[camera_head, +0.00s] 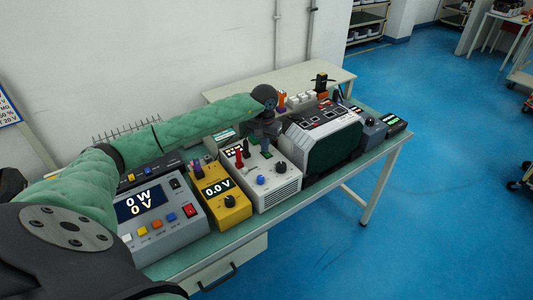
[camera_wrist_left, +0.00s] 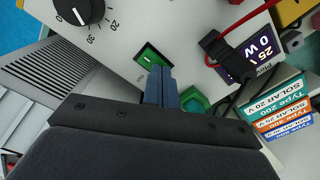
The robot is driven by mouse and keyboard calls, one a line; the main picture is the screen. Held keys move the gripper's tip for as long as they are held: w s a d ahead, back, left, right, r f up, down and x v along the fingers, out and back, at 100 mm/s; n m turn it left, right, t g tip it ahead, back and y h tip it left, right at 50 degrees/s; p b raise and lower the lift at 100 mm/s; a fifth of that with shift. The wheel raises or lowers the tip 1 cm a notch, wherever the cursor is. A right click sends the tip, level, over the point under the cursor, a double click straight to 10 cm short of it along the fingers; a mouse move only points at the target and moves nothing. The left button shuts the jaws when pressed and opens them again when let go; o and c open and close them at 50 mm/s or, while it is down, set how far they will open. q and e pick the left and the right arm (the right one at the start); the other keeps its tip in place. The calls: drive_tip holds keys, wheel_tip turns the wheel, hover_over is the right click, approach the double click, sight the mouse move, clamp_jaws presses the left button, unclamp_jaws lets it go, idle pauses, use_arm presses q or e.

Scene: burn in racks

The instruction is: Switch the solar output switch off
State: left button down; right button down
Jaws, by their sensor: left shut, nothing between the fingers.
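A green rocker switch (camera_wrist_left: 152,58) sits in the white panel (camera_wrist_left: 120,40) of a unit, in the left wrist view. The panel belongs to what looks like the white box (camera_head: 285,190) in the head view. My left gripper (camera_wrist_left: 160,72) is shut and empty, its fingertips at the lower edge of the switch; I cannot tell if they touch it. Which way the rocker is tipped is unclear. My right gripper is out of view.
Beside the switch are a black knob (camera_wrist_left: 78,10), a green plug (camera_wrist_left: 194,100), a black plug with a red cable (camera_wrist_left: 214,45) and a display (camera_wrist_left: 250,58). A yellow meter (camera_head: 222,205) and a large dark-fronted unit (camera_head: 332,150) flank the white box.

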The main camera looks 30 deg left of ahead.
use_arm(q)
drive_tip(key=shift+r, duration=3.35)
